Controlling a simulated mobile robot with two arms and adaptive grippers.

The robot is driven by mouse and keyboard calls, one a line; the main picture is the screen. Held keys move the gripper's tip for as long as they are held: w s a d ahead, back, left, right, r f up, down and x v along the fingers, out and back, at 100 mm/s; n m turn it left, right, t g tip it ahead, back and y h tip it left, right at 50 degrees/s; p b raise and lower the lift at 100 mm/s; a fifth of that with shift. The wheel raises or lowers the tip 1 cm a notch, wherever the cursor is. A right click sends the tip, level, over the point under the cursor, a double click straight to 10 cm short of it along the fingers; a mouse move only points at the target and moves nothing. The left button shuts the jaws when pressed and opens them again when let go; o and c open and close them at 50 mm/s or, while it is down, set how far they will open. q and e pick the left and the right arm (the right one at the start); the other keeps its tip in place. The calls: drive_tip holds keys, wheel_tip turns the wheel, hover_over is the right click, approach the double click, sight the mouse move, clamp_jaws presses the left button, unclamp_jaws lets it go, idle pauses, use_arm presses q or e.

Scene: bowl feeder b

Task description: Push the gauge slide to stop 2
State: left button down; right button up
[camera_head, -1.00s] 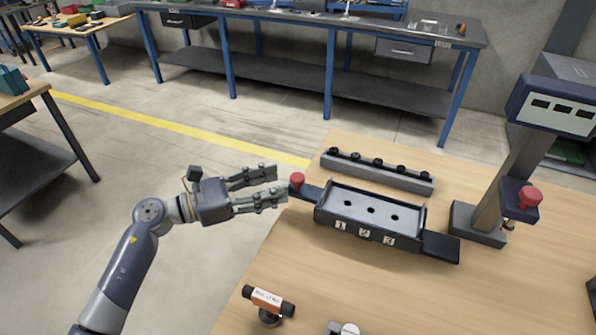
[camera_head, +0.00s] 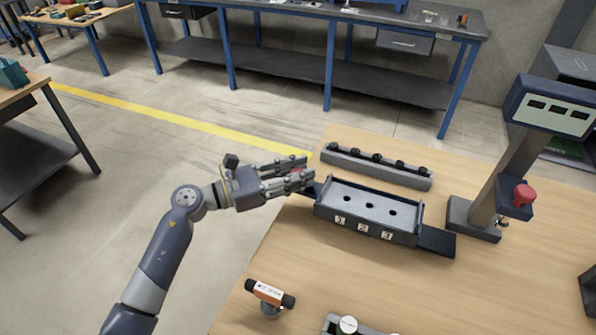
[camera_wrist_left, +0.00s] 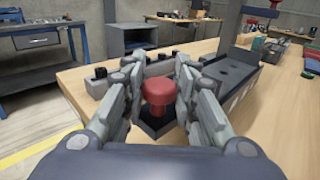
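The gauge (camera_head: 340,221) is a dark block on the wooden table with a pale top, three holes and labels 1, 2 and 3 along its front. A dark slide plate (camera_head: 437,241) sticks out at its right end. At its left end is a red knob (camera_wrist_left: 159,92) on a dark bar, mostly hidden by fingers in the head view. My left gripper (camera_head: 297,171) has its fingers on both sides of the knob. The gap is narrow, and I cannot tell whether both fingers touch it. My right gripper is not in view.
A rail with several black knobs (camera_head: 375,168) lies behind the gauge. A display stand (camera_head: 493,195) with a red button is at right. An orange-and-black device (camera_head: 269,294) stands near the front left edge.

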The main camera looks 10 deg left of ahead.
sight(362, 203)
use_arm(q)
drive_tip(key=shift+d, duration=0.3)
drive_tip(key=s+d+p, duration=0.1)
drive_tip(key=d, duration=0.8)
drive_tip(key=s+d+p, duration=0.1)
drive_tip(key=d, duration=0.3)
drive_tip(key=shift+s+d+f+p, duration=0.1)
drive_tip(key=shift+s+d+p, duration=0.15)
drive_tip(key=shift+s+p, duration=0.1)
drive_tip(key=shift+d, duration=0.2)
drive_tip(key=shift+f, duration=0.1)
drive_tip(key=c, duration=1.6)
unclamp_jaws()
drive_tip(key=shift+o, duration=1.4)
drive_tip(key=shift+s+a, duration=0.1)
drive_tip(key=shift+s, duration=0.05)
drive_tip(key=shift+r, duration=0.2)
drive_tip(key=shift+a, duration=0.1)
